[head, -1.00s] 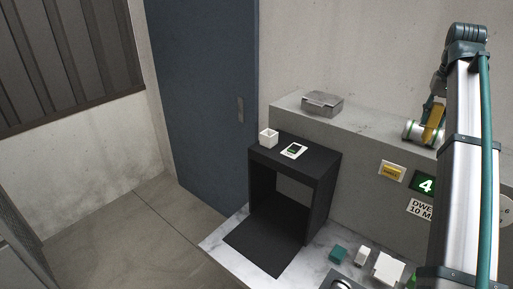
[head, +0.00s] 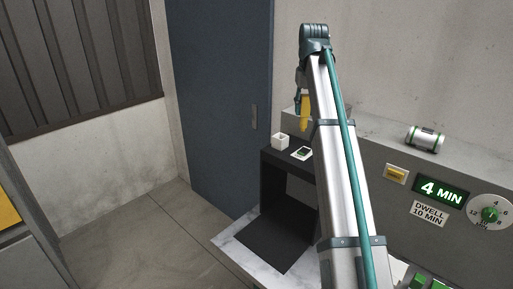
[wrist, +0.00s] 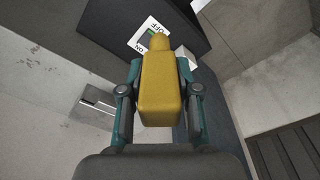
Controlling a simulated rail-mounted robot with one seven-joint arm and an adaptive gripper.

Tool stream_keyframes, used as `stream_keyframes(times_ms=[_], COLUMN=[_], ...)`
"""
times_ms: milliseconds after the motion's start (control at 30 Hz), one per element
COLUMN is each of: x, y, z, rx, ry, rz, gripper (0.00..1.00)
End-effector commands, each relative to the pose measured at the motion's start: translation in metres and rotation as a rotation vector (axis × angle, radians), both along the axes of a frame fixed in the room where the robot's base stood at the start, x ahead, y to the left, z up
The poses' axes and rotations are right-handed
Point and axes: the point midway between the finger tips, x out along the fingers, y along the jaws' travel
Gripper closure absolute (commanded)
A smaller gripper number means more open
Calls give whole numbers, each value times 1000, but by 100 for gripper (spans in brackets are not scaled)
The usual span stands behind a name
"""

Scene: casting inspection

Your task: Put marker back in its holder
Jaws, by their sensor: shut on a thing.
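The yellow marker (head: 305,113) hangs upright from my gripper (head: 301,88) in the head view. In the wrist view, the marker (wrist: 161,90) is a thick yellow body with a narrower rounded end pointing away from my gripper (wrist: 160,78), which is shut on it. A small white open-topped square cup (head: 280,142), which looks like the holder, stands on the left end of the black booth's top. In the wrist view, the cup (wrist: 189,57) shows partly behind the marker. The marker appears above and to the right of the cup in the head view, apart from it.
A switch plate (head: 302,153), marked ON and OFF in the wrist view, lies beside the cup on the black booth (head: 270,178). A metal cylinder (head: 425,138) lies on the grey ledge. A blue door (head: 219,110) stands behind at left.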

Motion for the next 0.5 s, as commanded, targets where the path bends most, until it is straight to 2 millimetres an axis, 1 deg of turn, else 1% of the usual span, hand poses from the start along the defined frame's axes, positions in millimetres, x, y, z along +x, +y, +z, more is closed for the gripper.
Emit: stream_keyframes(times_ms=[167,267,400,467,500], x=[10,24,47,58,66], y=[2,6,13,17,20], z=[-7,-15,-26,-21,-24], rx=[0,0,0,0,0], ry=[0,0,0,2,3], rz=[0,1,1,1,1], gripper=[97,97,97,97,97])
